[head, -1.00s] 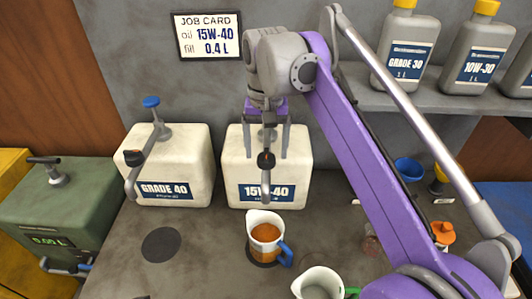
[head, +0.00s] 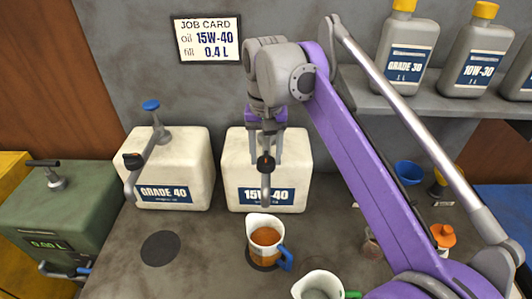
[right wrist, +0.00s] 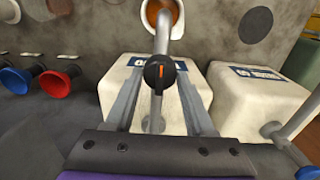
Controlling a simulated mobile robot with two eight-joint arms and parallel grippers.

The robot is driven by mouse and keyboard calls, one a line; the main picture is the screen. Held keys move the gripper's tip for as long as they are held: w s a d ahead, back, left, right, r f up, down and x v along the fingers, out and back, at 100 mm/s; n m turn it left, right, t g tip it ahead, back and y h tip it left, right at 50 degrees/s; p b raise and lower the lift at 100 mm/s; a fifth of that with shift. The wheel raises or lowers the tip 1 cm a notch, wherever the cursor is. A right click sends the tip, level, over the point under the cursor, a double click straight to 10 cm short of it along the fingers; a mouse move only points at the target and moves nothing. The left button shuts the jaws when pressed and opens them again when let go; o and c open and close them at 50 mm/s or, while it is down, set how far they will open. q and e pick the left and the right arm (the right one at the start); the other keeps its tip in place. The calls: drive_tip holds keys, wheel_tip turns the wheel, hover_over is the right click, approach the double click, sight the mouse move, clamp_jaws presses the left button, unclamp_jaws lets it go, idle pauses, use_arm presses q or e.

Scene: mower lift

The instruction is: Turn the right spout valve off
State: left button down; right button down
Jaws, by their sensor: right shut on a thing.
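The right spout valve, a black knob with an orange mark (head: 265,164), sits on the grey spout of the white 15W-40 jug (head: 238,165). In the right wrist view the knob (right wrist: 159,72) lies between my fingertips, its orange mark along the spout. My right gripper (head: 265,160) reaches down over the jug and is shut on the knob. A white measuring jug with a blue handle (head: 253,222) stands below the spout and holds amber oil. I cannot tell whether oil is flowing. My left gripper is not in view.
A GRADE 40 jug (head: 190,160) with its own spout stands left. A second measuring jug with a green handle (head: 320,283) stands at the front. Grey bottles (head: 407,50) stand on the shelf. The job card (head: 207,38) reads 15W-40, 0.4 L.

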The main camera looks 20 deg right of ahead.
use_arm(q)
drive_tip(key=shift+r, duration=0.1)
use_arm(e)
drive_tip(key=n+p, duration=0.1)
drive_tip(key=n, duration=0.2)
drive_tip(key=shift+r+n, duration=0.1)
drive_tip(key=shift+n, duration=0.2)
drive_tip(key=n+p, duration=0.1)
drive_tip(key=n, duration=0.3)
drive_tip(key=shift+n, duration=0.3)
drive_tip(key=n+p, duration=0.1)
drive_tip(key=n, duration=0.4)
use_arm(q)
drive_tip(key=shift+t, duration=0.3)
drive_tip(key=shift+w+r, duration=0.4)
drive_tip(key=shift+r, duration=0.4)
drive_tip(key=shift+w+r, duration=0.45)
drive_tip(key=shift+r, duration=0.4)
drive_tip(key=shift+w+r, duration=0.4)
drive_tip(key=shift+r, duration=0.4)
use_arm(e)
drive_tip(key=shift+n, duration=2.4)
drive_tip(key=shift+c, duration=1.3)
unclamp_jaws()
